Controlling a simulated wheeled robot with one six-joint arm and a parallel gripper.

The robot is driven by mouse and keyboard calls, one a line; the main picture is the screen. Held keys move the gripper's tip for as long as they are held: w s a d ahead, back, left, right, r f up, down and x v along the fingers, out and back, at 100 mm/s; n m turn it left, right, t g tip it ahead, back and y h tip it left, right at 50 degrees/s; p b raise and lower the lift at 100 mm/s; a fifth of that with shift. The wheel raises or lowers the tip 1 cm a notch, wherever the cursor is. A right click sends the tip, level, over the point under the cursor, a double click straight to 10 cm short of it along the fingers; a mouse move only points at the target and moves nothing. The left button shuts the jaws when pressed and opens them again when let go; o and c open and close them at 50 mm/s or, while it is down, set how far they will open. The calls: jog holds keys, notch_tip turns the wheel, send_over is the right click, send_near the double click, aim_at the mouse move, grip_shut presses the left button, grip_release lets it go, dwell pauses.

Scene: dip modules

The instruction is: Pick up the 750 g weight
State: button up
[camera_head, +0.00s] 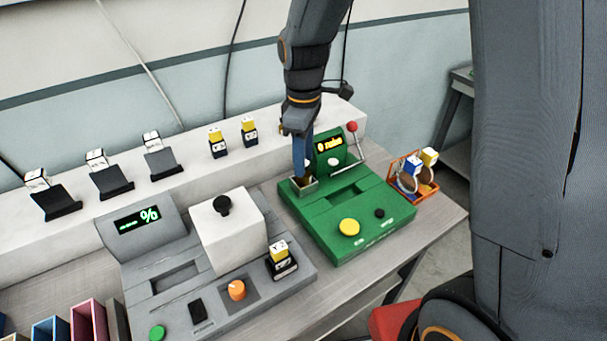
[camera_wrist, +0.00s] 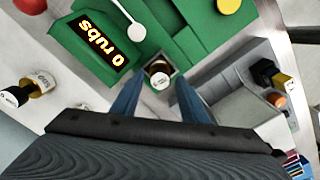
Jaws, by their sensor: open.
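A small brown piece with a white, marked top (camera_wrist: 159,77) stands in the square metal-walled pocket at the corner of the green machine (camera_head: 345,215). Its marking is too small to read, so I cannot tell for sure that it is the 750 g weight. My gripper (camera_wrist: 158,88) points down over this pocket, its blue fingers open on either side of the piece. I cannot tell whether they touch it. In the head view my gripper (camera_head: 303,172) reaches down to the pocket, and its fingers hide most of the piece.
The green machine has a "0 rubs" display (camera_head: 329,143) and a red-knobbed lever (camera_head: 351,127) close to my gripper. Two yellow-topped modules (camera_head: 216,142) stand on the white shelf. The grey machine (camera_head: 150,285) is to the left, an orange basket (camera_head: 428,189) to the right.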

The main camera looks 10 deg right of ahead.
jog(key=shift+f+p, duration=0.45)
jog(key=shift+f, duration=1.1)
grip_shut()
jog(key=shift+r, duration=0.1)
